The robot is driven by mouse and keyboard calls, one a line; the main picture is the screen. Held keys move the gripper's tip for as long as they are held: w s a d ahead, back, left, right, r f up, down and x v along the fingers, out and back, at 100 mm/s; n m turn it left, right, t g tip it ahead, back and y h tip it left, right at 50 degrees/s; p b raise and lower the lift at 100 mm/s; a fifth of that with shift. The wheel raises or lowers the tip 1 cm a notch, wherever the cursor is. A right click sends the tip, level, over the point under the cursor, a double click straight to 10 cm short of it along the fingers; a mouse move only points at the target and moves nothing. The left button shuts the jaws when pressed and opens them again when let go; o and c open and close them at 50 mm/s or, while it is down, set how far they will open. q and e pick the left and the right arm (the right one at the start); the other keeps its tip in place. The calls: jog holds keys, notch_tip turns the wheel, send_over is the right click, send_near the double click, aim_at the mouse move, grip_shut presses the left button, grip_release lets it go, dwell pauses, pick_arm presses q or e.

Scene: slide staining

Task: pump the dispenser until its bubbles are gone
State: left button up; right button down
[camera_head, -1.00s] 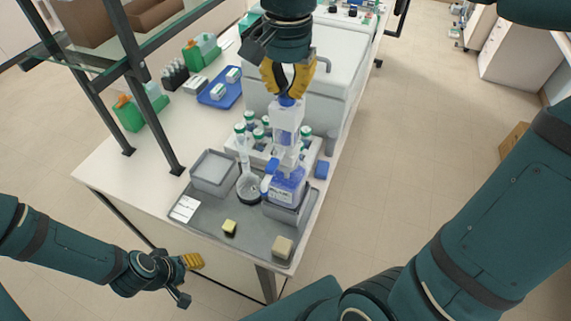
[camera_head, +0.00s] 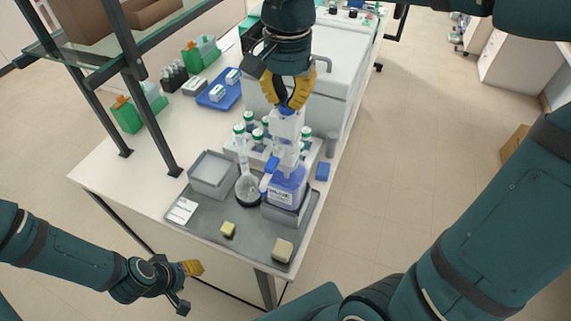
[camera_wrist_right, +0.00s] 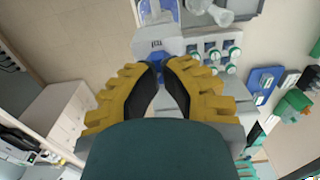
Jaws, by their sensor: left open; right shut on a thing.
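The dispenser (camera_head: 286,187) is a bottle of blue liquid with a tall clear-and-white pump head, standing upright in a grey tray at the table's near end. Its blue side part points left, beside a small glass vessel (camera_head: 249,188). My right gripper (camera_head: 287,106) comes down from above and is shut on the top of the dispenser's pump head. The right wrist view also shows the yellow fingers (camera_wrist_right: 161,66) close together at the dispenser's blue top (camera_wrist_right: 157,46). My left gripper (camera_head: 193,268) is open and empty, beyond the table's front-left edge. Bubbles are too small to make out.
A grey mat (camera_head: 215,213) holds an empty grey tray (camera_head: 213,172), a white label card (camera_head: 182,210) and two pale blocks, one yellowish (camera_head: 228,229), one beige (camera_head: 282,250). A rack of green-capped bottles (camera_head: 306,137) stands just behind the dispenser.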

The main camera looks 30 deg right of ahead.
jog(key=shift+f, duration=0.5)
dwell(0.5)
jog(key=shift+r+p, duration=2.85)
jog(key=shift+r, duration=0.55)
notch_tip(320, 180, up, 2)
jog(key=shift+r+p, duration=0.25)
jog(key=shift+p, duration=0.9)
notch_tip(320, 180, up, 2)
jog(key=shift+r+p, duration=0.25)
jog(key=shift+p, duration=0.15)
